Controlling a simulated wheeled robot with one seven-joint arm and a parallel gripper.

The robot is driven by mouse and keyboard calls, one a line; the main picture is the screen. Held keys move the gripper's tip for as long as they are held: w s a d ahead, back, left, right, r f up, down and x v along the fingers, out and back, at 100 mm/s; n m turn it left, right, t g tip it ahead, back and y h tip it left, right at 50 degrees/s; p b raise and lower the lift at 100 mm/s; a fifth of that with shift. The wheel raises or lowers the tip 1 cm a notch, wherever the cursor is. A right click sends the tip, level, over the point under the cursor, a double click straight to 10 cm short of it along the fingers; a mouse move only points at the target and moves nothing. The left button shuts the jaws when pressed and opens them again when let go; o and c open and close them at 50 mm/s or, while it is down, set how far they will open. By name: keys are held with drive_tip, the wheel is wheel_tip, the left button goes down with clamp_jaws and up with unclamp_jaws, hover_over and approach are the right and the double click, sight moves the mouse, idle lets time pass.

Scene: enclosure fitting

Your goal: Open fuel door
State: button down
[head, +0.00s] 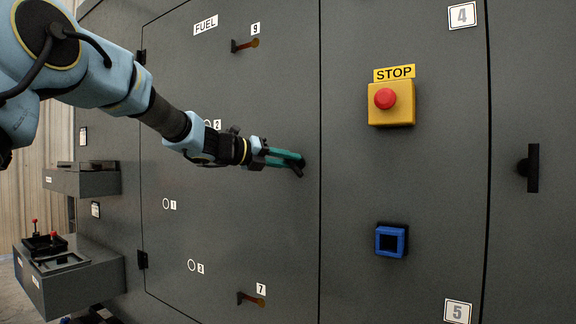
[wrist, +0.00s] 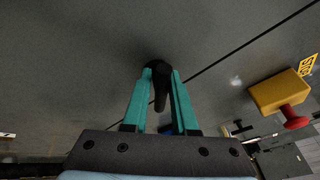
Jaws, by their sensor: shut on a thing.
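The fuel door (head: 235,210) is a large grey panel with a FUEL label (head: 205,24) near its top. It looks closed, level with the neighbouring panel, with hinges on its left edge. Its black handle (head: 299,170) sits near the right edge at mid-height. My gripper (head: 289,158) has teal fingers, shut on the handle. In the wrist view, the fingers of my gripper (wrist: 161,78) lie on either side of the dark handle (wrist: 161,98), which partly shows between them. An upper latch (head: 243,45) by label 9 and a lower latch (head: 250,299) by label 7 are on the door.
Right of the door are a yellow box with a red STOP button (head: 385,98), a blue square switch (head: 390,241) and another black handle (head: 533,168). Grey boxes (head: 85,283) jut out at the lower left. My arm crosses the door's upper left.

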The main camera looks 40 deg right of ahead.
drive_tip(key=shift+s, duration=0.1)
idle(0.3)
drive_tip(key=c, duration=0.7)
unclamp_jaws()
drive_tip(key=b+v, duration=0.3)
drive_tip(key=v, duration=0.8)
drive_tip(key=shift+f, duration=0.1)
